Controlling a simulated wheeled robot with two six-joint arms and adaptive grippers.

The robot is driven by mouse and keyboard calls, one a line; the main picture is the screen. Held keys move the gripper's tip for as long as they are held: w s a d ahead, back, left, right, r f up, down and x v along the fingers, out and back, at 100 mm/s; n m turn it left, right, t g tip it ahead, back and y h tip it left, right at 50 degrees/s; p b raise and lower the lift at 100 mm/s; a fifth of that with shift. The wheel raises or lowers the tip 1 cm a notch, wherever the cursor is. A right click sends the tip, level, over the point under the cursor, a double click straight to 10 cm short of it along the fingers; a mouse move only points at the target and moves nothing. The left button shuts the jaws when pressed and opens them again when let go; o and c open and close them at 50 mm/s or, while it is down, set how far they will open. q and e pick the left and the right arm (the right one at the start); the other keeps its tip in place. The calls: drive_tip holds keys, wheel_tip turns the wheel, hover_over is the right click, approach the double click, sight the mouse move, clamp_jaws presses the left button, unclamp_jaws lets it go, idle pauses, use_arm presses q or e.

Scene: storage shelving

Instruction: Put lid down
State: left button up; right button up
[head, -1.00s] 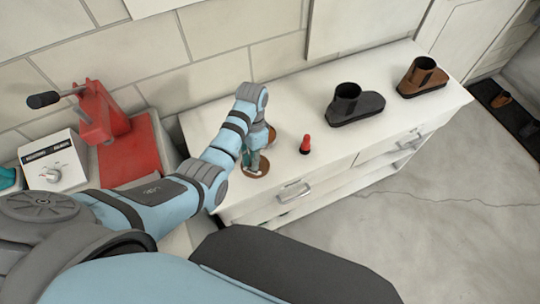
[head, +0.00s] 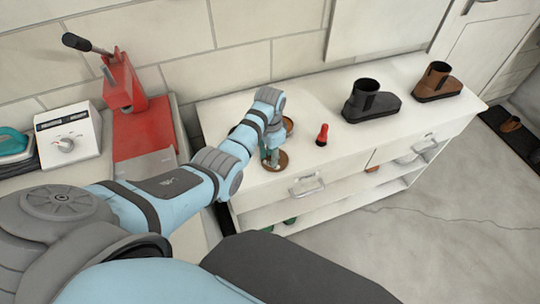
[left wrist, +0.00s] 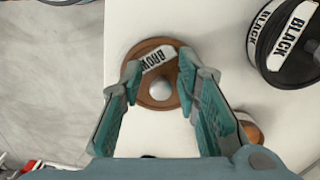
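A round brown lid (left wrist: 167,73) with a pale round knob and a label partly reading "BROWN" lies flat on the white cabinet top. It also shows in the head view (head: 282,163). My left gripper (head: 270,157) points down at it. In the left wrist view my left gripper (left wrist: 157,78) has its teal-padded fingers spread, one on each side of the knob, with gaps to it. A brown round thing (head: 288,125) sits behind my wrist, partly hidden. My right gripper is out of view.
A black tin labelled "BLACK" (left wrist: 285,65) stands right of the lid in the wrist view. On the white cabinet (head: 345,155) are a small red-topped item (head: 321,135), a black boot (head: 371,104) and a brown boot (head: 437,83). A red press (head: 128,95) stands left.

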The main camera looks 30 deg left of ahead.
sight(270, 159)
use_arm(q)
drive_tip(key=shift+a, duration=0.1)
drive_tip(key=shift+w, duration=0.15)
drive_tip(key=shift+w+r, duration=0.1)
wheel_tip(270, 159, up, 12)
drive_tip(key=p, duration=0.3)
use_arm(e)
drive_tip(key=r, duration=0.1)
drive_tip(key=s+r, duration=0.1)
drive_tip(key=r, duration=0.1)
